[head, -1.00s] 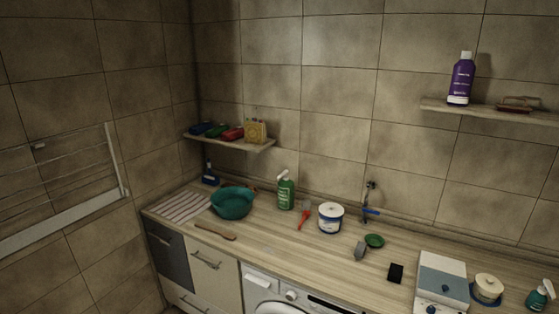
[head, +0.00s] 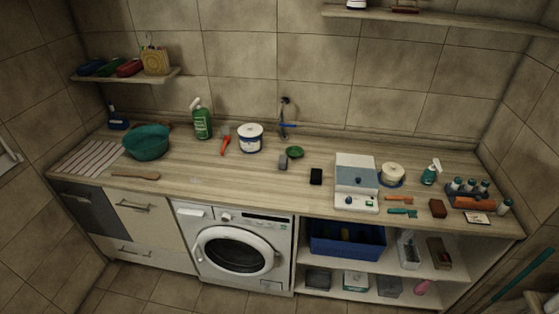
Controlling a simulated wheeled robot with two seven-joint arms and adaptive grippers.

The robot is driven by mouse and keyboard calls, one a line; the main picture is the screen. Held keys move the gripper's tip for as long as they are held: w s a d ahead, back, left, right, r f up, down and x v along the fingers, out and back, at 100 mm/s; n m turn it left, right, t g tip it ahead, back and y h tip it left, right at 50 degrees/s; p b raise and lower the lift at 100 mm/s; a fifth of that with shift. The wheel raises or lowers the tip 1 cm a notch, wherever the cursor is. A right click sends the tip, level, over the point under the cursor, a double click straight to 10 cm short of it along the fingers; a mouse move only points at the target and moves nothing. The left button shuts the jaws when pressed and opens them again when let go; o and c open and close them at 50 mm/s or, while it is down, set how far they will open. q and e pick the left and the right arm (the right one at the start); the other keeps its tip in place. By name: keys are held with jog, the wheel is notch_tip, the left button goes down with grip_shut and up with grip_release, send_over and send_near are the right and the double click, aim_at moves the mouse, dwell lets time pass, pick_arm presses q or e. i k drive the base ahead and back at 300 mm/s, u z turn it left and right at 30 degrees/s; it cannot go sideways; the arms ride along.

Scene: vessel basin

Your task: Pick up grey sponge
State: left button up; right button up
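A small grey block (head: 283,162) that looks like the grey sponge lies on the wooden counter (head: 220,178), in the middle of the head view. It is just left of a small green round dish (head: 295,152) and close to it. I cannot tell from here whether they touch. A small black block (head: 316,176) lies to its right and nearer the front edge. Neither of my grippers is in view.
A white tub (head: 251,138) and a red-handled brush (head: 226,141) stand left of the grey block; a grey-white box device (head: 356,184) stands right. A teal basin (head: 146,143) is farther left. A washing machine (head: 237,250) is below. The counter front is mostly clear.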

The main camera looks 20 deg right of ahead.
aim_at(283, 159)
jog(key=u, duration=0.4)
jog(key=i, duration=1.6)
jog(key=z, duration=0.7)
